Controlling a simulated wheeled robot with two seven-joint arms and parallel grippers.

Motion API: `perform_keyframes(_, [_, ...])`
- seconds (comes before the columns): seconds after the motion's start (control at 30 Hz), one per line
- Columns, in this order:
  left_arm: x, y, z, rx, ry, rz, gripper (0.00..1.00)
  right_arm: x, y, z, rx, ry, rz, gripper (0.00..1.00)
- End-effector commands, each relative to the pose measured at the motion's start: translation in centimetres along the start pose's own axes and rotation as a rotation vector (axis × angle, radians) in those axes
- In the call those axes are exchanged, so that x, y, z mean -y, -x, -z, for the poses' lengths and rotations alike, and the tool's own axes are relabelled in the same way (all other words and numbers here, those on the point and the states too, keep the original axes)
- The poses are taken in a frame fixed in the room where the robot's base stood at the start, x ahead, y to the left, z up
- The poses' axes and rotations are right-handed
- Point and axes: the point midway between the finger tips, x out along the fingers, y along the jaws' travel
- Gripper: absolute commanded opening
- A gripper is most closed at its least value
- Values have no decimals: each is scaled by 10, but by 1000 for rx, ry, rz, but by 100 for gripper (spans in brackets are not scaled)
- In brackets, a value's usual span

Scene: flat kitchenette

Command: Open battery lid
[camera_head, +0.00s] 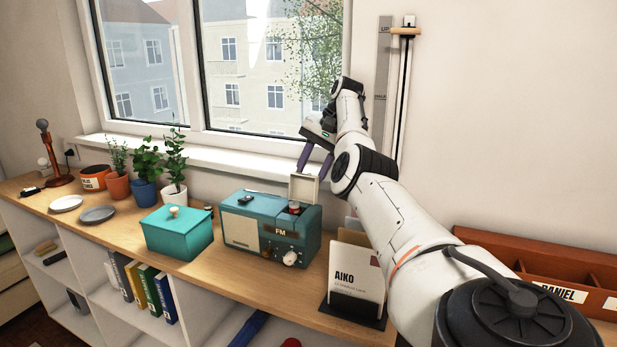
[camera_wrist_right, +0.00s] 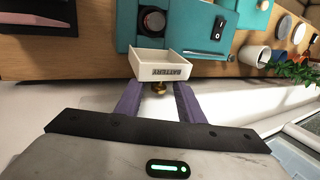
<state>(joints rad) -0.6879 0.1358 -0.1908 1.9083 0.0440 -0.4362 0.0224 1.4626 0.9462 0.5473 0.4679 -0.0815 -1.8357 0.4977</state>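The teal radio (camera_head: 270,228), marked FM, stands on the wooden counter below the window. Its cream battery lid (camera_head: 304,188) stands raised at the radio's back right, uncovering an opening with a dark round battery-like object (camera_head: 294,207) in it. In the right wrist view the lid (camera_wrist_right: 163,65) shows the word BATTERY and a small gold knob (camera_wrist_right: 159,87). My right gripper (camera_head: 315,165) is behind the lid. Its purple fingers (camera_wrist_right: 158,95) are spread on either side of the knob, with gaps visible. My left gripper is out of view.
A teal box (camera_head: 178,235) stands left of the radio, with potted plants (camera_head: 145,180) behind it. A card holder labelled AIKO (camera_head: 355,280) stands right of the radio. The window sill (camera_head: 200,155) runs behind. A brown organizer (camera_head: 545,265) is at the right.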

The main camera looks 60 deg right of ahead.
Motion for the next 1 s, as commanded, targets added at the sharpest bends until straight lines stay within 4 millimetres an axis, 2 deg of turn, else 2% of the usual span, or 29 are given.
perform_keyframes(0.17, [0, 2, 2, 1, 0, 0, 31, 1, 14, 0, -1, 0, 4, 35])
perform_keyframes(0.4, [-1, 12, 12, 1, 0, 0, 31, 2, 63, 0, 0, -1, 4, 35])
perform_keyframes(0.6, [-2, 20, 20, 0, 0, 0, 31, 1, 94, 0, 0, -1, 1, 35])
perform_keyframes(0.73, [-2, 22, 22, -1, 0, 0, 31, 0, 102, 0, 0, 0, 0, 35])
perform_keyframes(1.0, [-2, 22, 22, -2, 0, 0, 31, 0, 103, 0, 0, 0, -1, 35])
